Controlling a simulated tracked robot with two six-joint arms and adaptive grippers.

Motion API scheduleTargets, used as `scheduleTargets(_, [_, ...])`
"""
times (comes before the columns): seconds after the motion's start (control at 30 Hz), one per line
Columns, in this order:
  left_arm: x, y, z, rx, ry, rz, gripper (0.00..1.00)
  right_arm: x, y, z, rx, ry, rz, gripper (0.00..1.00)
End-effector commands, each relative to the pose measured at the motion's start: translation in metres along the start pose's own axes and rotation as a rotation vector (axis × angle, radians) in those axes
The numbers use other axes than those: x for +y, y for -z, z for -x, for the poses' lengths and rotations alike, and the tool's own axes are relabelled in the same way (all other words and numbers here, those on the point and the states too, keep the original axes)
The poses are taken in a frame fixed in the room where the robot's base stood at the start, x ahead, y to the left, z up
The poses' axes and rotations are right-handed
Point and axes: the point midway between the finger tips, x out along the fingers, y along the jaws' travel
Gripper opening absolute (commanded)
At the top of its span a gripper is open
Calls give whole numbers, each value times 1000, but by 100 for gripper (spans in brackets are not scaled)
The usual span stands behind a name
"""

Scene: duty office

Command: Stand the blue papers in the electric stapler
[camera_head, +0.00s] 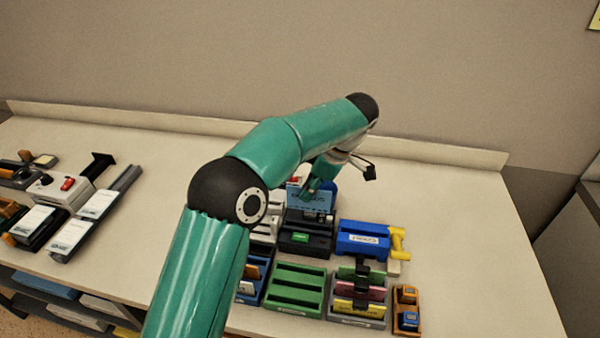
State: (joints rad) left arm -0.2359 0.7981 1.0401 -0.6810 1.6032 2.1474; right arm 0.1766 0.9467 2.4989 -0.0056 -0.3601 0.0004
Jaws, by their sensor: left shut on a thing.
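My left gripper (312,187), at the end of the teal arm, points down over the back of the group of desk items and is partly hidden by its wrist. It is shut on the light blue papers (308,200), which are held upright. A black machine with a green panel (304,238), apparently the electric stapler, stands just below the papers in the picture. The papers overlap its back part in view; I cannot tell whether they touch it or stand in its slot. My right gripper is not in view.
A blue box with a yellow handle (362,240) stands close right of the machine. A green rack (294,290), a grey rack with coloured cards (358,318) and an orange holder (406,310) stand in front. More devices fill the table's left side. The right side is clear.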

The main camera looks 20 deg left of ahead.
Motion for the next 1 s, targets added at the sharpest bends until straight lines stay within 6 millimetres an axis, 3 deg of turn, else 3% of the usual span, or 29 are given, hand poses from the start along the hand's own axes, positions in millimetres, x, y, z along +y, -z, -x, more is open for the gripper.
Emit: scheduleTargets(1.0, [-1,-27,-66,0,1,-1,0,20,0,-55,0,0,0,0])
